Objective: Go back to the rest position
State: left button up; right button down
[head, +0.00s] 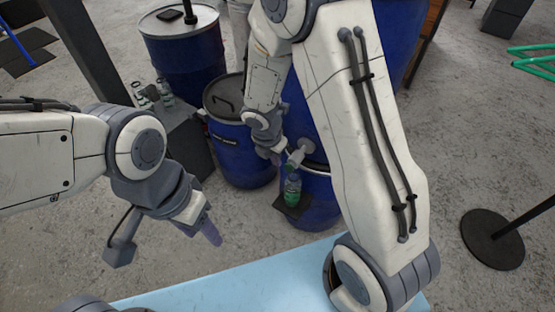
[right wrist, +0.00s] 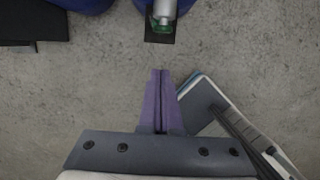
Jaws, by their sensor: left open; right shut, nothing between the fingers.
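My left gripper (head: 212,234) hangs over the floor at the left of the head view, with its purple fingers pointing down and nothing in them. The gap between its fingers is hard to see from this angle. My right gripper (head: 276,158) is beside the tap of a blue drum, partly hidden behind its own wrist. In the right wrist view its purple fingers (right wrist: 161,82) are pressed together, empty, over bare floor. A small bottle with green liquid (head: 292,191) stands upright on a black ledge (head: 290,208) under the grey tap (head: 299,153), apart from my right fingers.
Blue drums stand at the back left (head: 188,62) and in the middle (head: 238,150). Several small bottles (head: 152,95) stand on a dark box (head: 185,133) at the left. A round black stand base (head: 492,238) is on the floor at the right. Floor between is clear.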

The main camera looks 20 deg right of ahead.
dwell(0.5)
jog(key=s+a+r+m+g+y, duration=0.1)
jog(key=s+a+r+m, duration=0.4)
jog(key=s+r+m, duration=0.3)
jog(key=s+a+r+m+y, duration=0.2)
jog(key=s+a+r+m, duration=0.3)
jog(key=s, duration=1)
notch_tip(320, 180, up, 4)
jog(key=m, duration=0.5)
jog(key=shift+a+f+g, duration=0.15)
jog(key=shift+a+g, duration=0.2)
jog(key=shift+g, duration=0.05)
